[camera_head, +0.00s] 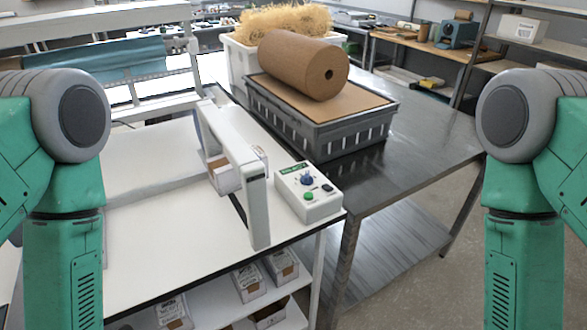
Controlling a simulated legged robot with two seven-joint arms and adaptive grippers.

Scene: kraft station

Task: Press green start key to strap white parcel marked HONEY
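A white control box (320,207) sits at the right end of the white table. It has a green key (309,196), a blue knob (307,180), a dark key (327,188) and a green label strip. A white strapping arch (258,212) stands to its left. A small white parcel (224,181) with a brown top is at the arch, partly hidden by its frame; I cannot read any marking on it. My two green arms show at the left and right edges, but both grippers are out of view.
A brown paper roll (303,64) lies on a grey crate (331,137) on the steel table (420,150). A white bin (238,62) of straw-like filling is behind. Several boxes (250,281) stand on the shelf below. The white tabletop left of the arch is clear.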

